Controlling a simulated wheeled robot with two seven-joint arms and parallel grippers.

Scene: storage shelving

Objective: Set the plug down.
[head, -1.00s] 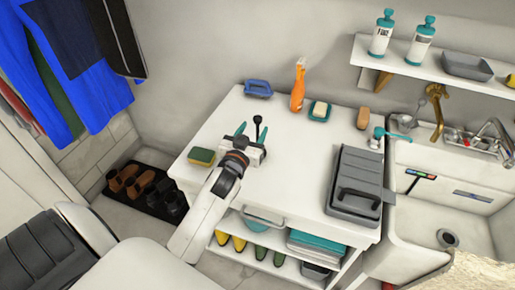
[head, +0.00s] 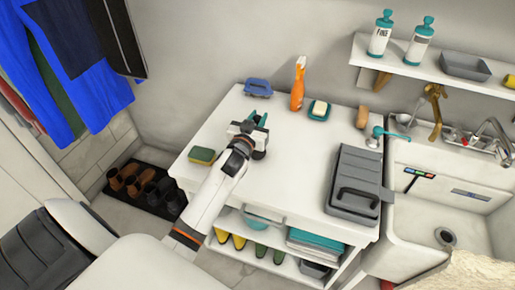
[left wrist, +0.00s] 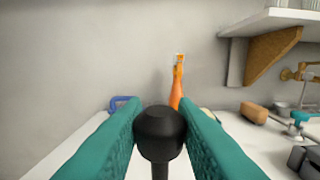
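The black plug shows in the left wrist view as a round knob (left wrist: 160,132) on a dark stem. It stands upright between the two teal fingers of my left gripper, which close in on it from both sides. In the head view my left gripper (head: 256,119) is above the white cabinet top (head: 295,145), and its body hides most of the plug. A dark piece at the gripper's right side looks like the plug's lower part. I cannot tell whether it touches the top. My right gripper is in neither view.
A green-yellow sponge (head: 203,156) lies left of the gripper. A grey case (head: 354,185) fills the right side, beside the sink (head: 440,205). The middle of the top is clear.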

